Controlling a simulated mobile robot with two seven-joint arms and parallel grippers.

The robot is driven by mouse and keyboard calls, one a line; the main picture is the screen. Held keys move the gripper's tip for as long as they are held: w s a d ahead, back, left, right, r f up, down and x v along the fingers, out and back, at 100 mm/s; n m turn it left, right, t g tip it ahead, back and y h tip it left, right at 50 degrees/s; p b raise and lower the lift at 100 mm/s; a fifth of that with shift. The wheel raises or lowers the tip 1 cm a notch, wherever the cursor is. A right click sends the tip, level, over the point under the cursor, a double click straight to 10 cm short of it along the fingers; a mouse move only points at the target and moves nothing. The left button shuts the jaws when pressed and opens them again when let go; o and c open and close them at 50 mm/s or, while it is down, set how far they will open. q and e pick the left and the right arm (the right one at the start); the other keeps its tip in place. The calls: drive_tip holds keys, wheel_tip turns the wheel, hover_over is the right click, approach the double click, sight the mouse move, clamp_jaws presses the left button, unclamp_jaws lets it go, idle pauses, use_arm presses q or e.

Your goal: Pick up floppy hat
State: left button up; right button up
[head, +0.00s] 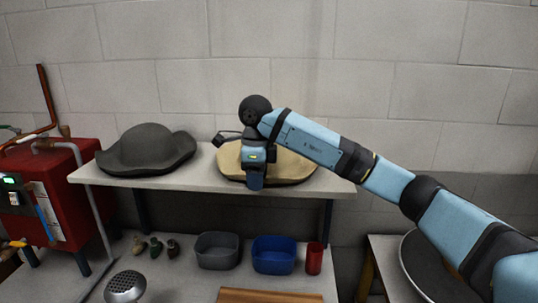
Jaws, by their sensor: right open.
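A dark grey hat with a wavy, floppy brim (148,148) lies on the left part of the white shelf (205,182). A tan, rounded object with a dark lower edge (291,168) lies on the right part of the shelf; my arm and gripper hide its middle, and I cannot tell whether it is a hat. My right gripper (255,184) points down in front of and over the tan object, open, with nothing seen in it. I cannot tell whether it touches it. My left gripper is not in view.
A red machine with pipes (62,185) stands at the left. Below the shelf are a grey bin (217,250), a blue bin (273,254), a red cup (314,258) and a wooden board (268,296). A large round pan (420,266) sits at the right. A brick wall (390,100) stands behind.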

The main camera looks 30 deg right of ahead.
drive_tip(key=shift+f, duration=0.2)
clamp_jaws()
drive_tip(key=shift+r, duration=0.1)
